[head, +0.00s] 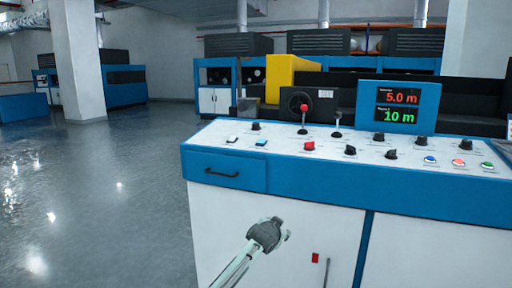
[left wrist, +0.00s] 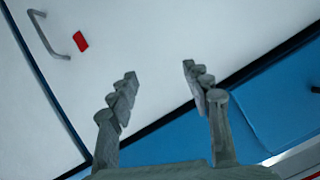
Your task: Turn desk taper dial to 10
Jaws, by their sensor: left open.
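The desk (head: 330,200) is a blue and white cabinet with a sloping white control panel on top. Its panel carries several small black dials, among them one in the front row (head: 350,150) and one to its right (head: 391,154), plus a red dial (head: 309,146). The labels are too small to read, so I cannot tell which is the taper dial or its setting. My left gripper (head: 280,237) is below the panel, in front of the white cabinet doors, touching no dial. In the left wrist view its jaws (left wrist: 160,78) are open and empty. My right gripper is out of view.
A display (head: 397,107) reads 5.0 m in red and 10 m in green. Two levers (head: 303,117) stand on the panel's back part. Colored buttons (head: 458,162) sit at right. A drawer handle (head: 222,173) and a door handle (left wrist: 48,36) protrude. Open floor lies left.

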